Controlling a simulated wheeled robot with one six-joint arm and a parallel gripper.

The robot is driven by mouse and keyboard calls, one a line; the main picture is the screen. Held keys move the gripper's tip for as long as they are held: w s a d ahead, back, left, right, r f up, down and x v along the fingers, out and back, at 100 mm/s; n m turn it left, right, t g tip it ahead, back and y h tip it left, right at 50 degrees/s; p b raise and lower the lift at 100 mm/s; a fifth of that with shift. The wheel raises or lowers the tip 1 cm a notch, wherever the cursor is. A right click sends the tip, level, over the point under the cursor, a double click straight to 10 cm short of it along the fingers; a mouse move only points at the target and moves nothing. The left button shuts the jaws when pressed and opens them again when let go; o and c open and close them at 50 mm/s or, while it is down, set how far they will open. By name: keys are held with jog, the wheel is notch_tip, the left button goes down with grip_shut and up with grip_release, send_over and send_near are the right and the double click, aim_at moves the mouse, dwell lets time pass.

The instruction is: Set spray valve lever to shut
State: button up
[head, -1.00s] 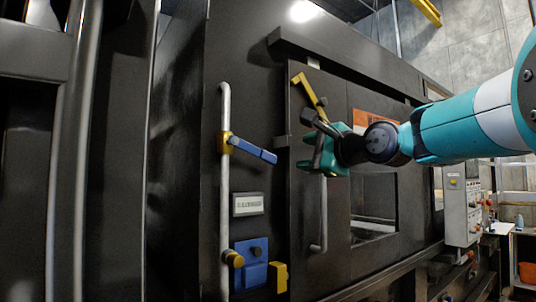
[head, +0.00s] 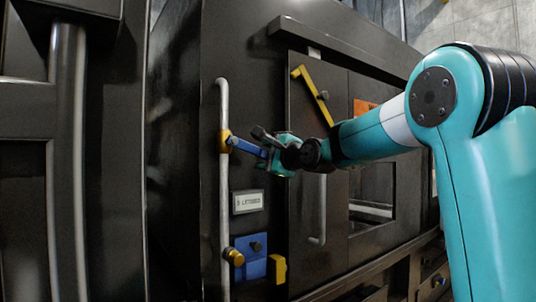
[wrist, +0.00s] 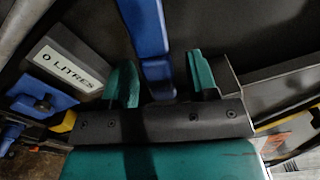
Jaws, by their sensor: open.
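The spray valve lever is a blue handle (head: 246,147) on a yellow valve body (head: 225,141), set on a vertical grey pipe (head: 223,190). The handle points right and slightly down from the pipe. My gripper (head: 272,152) is at the handle's free end. In the wrist view, the blue handle (wrist: 148,35) runs down between the two teal fingers of my gripper (wrist: 164,85), with gaps on both sides. The fingers are open. The handle's tip is partly hidden by my gripper.
A label plate reading "0 LITRES" (wrist: 68,66) and a blue box (head: 250,262) sit below the lever. Yellow blocks (head: 278,268) are beside the box. A door with a yellow bar (head: 313,92) and a vertical grey handle (head: 322,208) stands to the right.

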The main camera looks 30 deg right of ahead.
grip_shut()
jog(key=shift+d+r+n+b, duration=0.15)
jog(key=shift+r+n+b, duration=0.15)
jog(key=shift+r+n, duration=0.2)
notch_tip(320, 180, up, 3)
jog(key=n, duration=0.3)
jog(key=shift+d+f+b, duration=0.15)
jog(key=shift+b, duration=0.15)
grip_release()
jog(key=shift+s, duration=0.15)
jog(key=s+b, duration=0.7)
jog(key=s, duration=1)
jog(key=shift+d, duration=0.25)
